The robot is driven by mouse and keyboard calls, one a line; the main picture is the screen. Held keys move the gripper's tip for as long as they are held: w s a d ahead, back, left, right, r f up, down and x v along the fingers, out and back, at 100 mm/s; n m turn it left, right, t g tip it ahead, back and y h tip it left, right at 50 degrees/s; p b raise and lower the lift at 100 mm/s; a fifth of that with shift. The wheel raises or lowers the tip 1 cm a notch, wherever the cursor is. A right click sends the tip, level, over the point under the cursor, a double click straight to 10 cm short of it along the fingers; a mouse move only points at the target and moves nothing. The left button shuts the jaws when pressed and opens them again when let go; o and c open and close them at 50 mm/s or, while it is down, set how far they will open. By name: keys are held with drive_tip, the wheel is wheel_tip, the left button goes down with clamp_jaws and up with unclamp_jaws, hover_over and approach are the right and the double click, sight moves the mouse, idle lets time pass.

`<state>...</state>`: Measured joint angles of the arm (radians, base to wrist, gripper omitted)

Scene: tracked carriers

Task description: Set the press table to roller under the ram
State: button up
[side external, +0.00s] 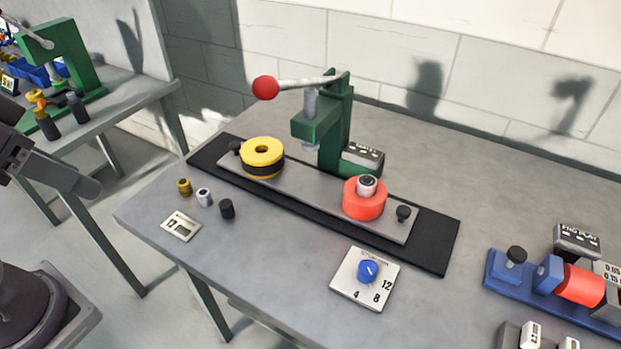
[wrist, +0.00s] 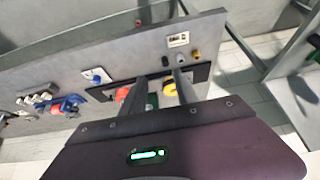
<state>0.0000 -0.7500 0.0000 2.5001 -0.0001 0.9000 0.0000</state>
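The press table is a grey sliding plate (side external: 310,190) on a black base (side external: 430,245), with a dark knob at each end. A yellow ring-shaped carrier with a dark band (side external: 262,155) sits on its left part. A red round carrier (side external: 364,203) with a grey roller-like piece (side external: 367,184) in its top sits on its right part. The green press (side external: 336,130) stands behind, its ram (side external: 310,143) over the bare plate between the carriers. My gripper (wrist: 160,76) is open and empty, well away from the table. Its fingers partly cover the press in the wrist view.
A white dial plate (side external: 350,285) with a blue knob lies in front. Small brass, white and black pieces (side external: 205,197) and a label card (side external: 181,225) stand front left. A blue fixture (side external: 535,275) is at right. The red-balled lever (side external: 265,88) sticks out leftward.

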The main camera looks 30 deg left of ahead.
drive_tip(key=shift+o, duration=0.2)
idle(0.3)
drive_tip(key=shift+o, duration=1.1)
drive_tip(key=shift+w+r, duration=0.15)
drive_tip(key=shift+w, duration=0.05)
drive_tip(key=w+r+m+g, duration=0.1)
drive_tip(key=w+r, duration=0.2)
drive_tip(key=w, duration=0.4)
drive_tip(key=m+g, duration=0.5)
drive_tip(key=m, duration=0.3)
hover_over(235, 144)
wheel_tip(235, 144, down, 19)
drive_tip(key=shift+a+r, duration=0.1)
wheel_tip(235, 144, down, 7)
drive_tip(key=shift+f, duration=0.1)
clamp_jaws()
